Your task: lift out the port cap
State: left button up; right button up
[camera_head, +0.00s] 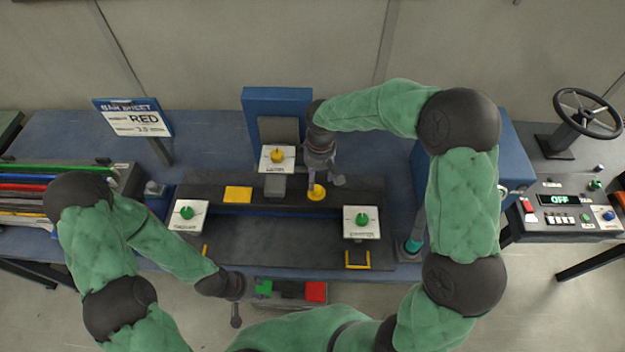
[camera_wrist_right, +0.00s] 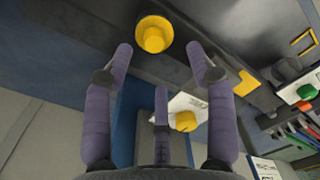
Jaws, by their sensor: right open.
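The port cap appears to be the round yellow cap (camera_head: 316,193) on the dark chassis bar, right of the middle. In the right wrist view the cap (camera_wrist_right: 153,36) lies just past the fingertips, roughly centred between the two outer fingers. My right gripper (camera_head: 325,182) is open and empty, over the bar next to the cap; its fingers partly cover the cap in the head view. I see no contact with it. The open fingers show in the right wrist view (camera_wrist_right: 159,58). My left gripper (camera_head: 237,305) is at the table's front edge, its fingers unclear.
White plates with green knobs stand left (camera_head: 187,217) and right (camera_head: 361,222); one with a yellow knob (camera_head: 277,157) is behind. A yellow square (camera_head: 238,194) lies on the bar. A tray (camera_head: 290,291) with green and red pieces is in front.

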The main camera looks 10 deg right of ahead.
aim_at(318, 188)
jog(key=shift+w+d+f+b, duration=0.1)
jog(key=shift+w+f+b, duration=0.1)
jog(key=shift+f, duration=1.25)
jog(key=shift+w+d+f+b, duration=0.1)
jog(key=shift+f+b, duration=0.05)
jog(key=shift+f, duration=1.25)
jog(key=shift+w+f+b, duration=0.15)
jog(key=shift+f+b, duration=0.05)
jog(key=shift+f, duration=1.25)
jog(key=shift+c, duration=0.2)
jog(key=c, duration=1.1)
